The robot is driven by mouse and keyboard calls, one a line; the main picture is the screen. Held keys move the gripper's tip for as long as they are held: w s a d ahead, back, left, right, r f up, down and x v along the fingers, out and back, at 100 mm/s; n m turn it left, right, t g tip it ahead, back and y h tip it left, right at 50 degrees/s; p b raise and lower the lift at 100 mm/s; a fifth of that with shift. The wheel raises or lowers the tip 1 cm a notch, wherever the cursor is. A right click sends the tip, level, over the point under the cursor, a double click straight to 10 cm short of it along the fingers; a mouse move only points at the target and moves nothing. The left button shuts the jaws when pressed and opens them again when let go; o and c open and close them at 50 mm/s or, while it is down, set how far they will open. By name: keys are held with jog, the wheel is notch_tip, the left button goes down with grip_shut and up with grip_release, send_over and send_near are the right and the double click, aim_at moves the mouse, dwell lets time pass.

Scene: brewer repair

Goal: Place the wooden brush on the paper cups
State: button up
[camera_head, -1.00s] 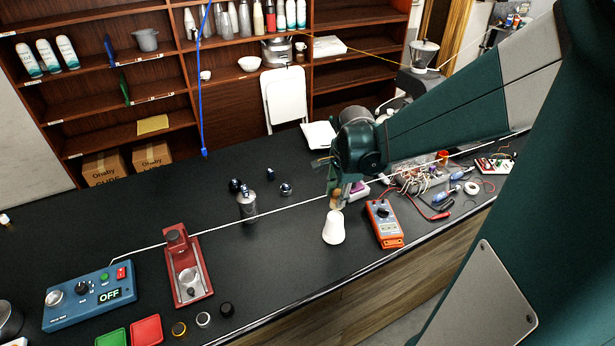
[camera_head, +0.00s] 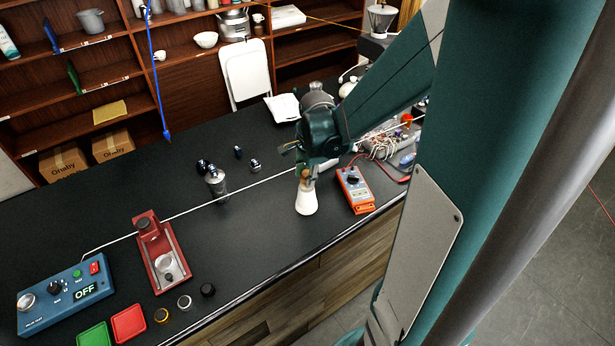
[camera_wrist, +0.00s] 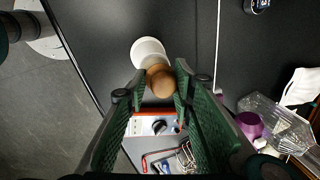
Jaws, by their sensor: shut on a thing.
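The wooden brush (camera_head: 306,182) is between my gripper's fingers, upright, right above the white paper cups (camera_head: 306,204). In the wrist view the rounded wooden end of the brush (camera_wrist: 159,82) shows between the two green fingertips. The white paper cups (camera_wrist: 147,50) show just beyond it, partly hidden by the brush. My gripper (camera_wrist: 161,75) is shut on the brush and points down at the black counter. The brush's lower end meets the top of the cups in the head view; I cannot tell whether they touch.
An orange multimeter (camera_head: 355,190) lies close right of the cups, with tangled wires (camera_head: 378,146) behind it. A purple cup (camera_wrist: 249,125) and a clear container (camera_wrist: 277,122) show in the wrist view. The counter left of the cups is clear up to the grinder-like bottle (camera_head: 216,182).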

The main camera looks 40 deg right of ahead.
jog(key=shift+f, duration=0.3)
jog(key=shift+f, duration=0.2)
jog(key=o, duration=0.9)
jog(key=shift+r, duration=0.3)
jog(key=v, duration=1.1)
jog(key=shift+r, duration=0.45)
jog(key=shift+a, duration=0.1)
